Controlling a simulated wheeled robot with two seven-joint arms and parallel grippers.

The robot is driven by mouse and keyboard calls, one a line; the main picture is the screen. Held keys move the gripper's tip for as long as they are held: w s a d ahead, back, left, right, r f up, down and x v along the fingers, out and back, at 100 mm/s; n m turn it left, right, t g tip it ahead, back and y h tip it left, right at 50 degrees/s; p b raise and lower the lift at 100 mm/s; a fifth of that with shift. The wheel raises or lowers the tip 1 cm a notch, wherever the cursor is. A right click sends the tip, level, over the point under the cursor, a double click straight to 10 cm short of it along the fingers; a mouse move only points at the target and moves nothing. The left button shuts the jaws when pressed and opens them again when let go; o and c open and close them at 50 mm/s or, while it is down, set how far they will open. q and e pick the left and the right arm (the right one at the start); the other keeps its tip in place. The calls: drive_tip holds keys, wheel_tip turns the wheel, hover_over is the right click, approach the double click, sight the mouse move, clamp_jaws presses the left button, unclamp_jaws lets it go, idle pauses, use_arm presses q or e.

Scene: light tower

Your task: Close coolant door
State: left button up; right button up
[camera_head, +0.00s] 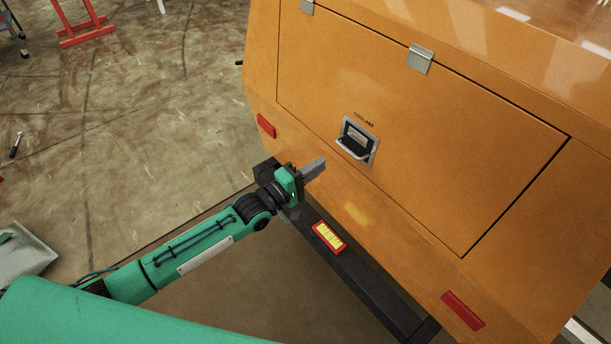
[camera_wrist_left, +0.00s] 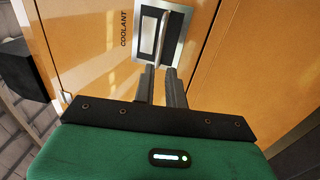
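The coolant door (camera_head: 440,130) is a large orange panel on the orange light tower body, hinged along its top edge. It looks about flush with the body, with a dark seam along its right and lower edges; I cannot tell if a small gap is left. Its silver latch with a handle (camera_head: 356,142) sits at the lower left under a COOLANT label and shows in the wrist view (camera_wrist_left: 160,40). My left gripper (camera_head: 316,166) is just left of and below the latch, apart from it. Its fingers (camera_wrist_left: 160,84) point at the handle with a narrow empty gap between them. My right gripper is out of view.
Red reflectors (camera_head: 265,126) and a black bumper bar (camera_head: 345,267) with a yellow-and-red light (camera_head: 328,237) lie along the tower's lower edge. A red stand (camera_head: 82,25) is at the far upper left. The concrete floor on the left is mostly clear.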

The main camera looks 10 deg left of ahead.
use_arm(q)
drive_tip(key=v, duration=0.3)
drive_tip(key=shift+s+a, duration=0.15)
drive_tip(key=shift+s, duration=0.05)
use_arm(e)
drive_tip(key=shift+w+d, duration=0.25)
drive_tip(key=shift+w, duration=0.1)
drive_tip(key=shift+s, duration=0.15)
